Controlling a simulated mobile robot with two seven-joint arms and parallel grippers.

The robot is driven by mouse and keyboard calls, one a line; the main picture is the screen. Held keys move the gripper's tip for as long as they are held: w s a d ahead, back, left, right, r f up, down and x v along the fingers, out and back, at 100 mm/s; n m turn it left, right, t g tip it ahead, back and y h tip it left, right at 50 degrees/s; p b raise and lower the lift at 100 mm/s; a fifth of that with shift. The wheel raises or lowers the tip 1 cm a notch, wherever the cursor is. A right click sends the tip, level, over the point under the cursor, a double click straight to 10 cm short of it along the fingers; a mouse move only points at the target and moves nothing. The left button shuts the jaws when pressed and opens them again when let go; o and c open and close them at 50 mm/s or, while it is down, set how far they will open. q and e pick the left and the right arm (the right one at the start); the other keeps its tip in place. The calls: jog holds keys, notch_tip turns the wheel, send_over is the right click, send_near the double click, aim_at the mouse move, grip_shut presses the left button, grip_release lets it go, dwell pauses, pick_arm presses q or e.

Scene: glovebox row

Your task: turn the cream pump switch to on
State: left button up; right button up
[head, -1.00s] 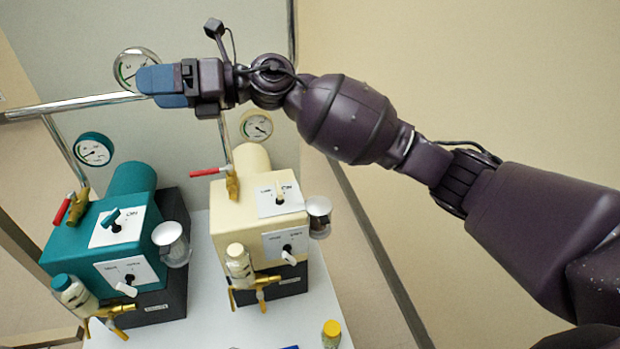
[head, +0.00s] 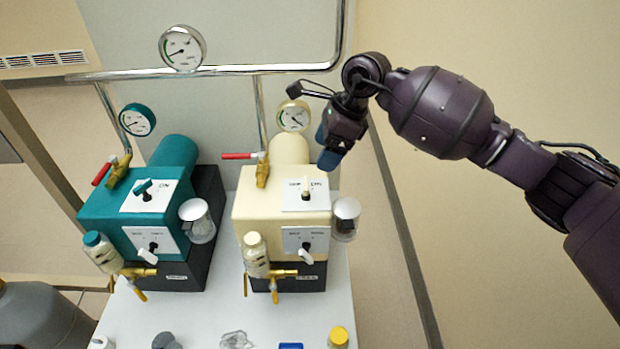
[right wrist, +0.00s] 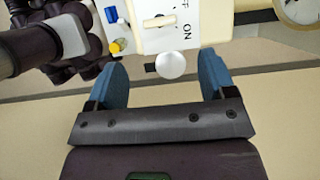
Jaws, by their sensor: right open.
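The cream pump (head: 252,208) stands on the white table beside a teal pump. Its upper white panel (head: 294,205) carries a cream switch lever (head: 306,188) between two labels, the right one reading ON. In the right wrist view the lever (right wrist: 158,21) lies across the panel between the OFF and ON marks; I cannot tell its setting for sure. My right gripper (head: 328,160) is open and empty, blue fingers pointing down, above and right of the panel, apart from the lever. In the right wrist view its fingers (right wrist: 163,74) are spread. My left gripper is not in view.
A silver-lidded jar (head: 346,210) sticks out at the pump's right side. A red-handled valve (head: 240,156) and a gauge (head: 294,116) are behind it. A lower panel (head: 298,240) has a white knob. The teal pump (head: 125,222) stands left. Small items lie at the table front.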

aim_at(307, 183)
jog(key=x, duration=0.8)
jog(key=shift+a, duration=0.1)
jog(key=shift+a+f, duration=0.2)
jog(key=shift+f, duration=0.35)
jog(key=shift+c, duration=0.2)
jog(key=c, duration=0.9)
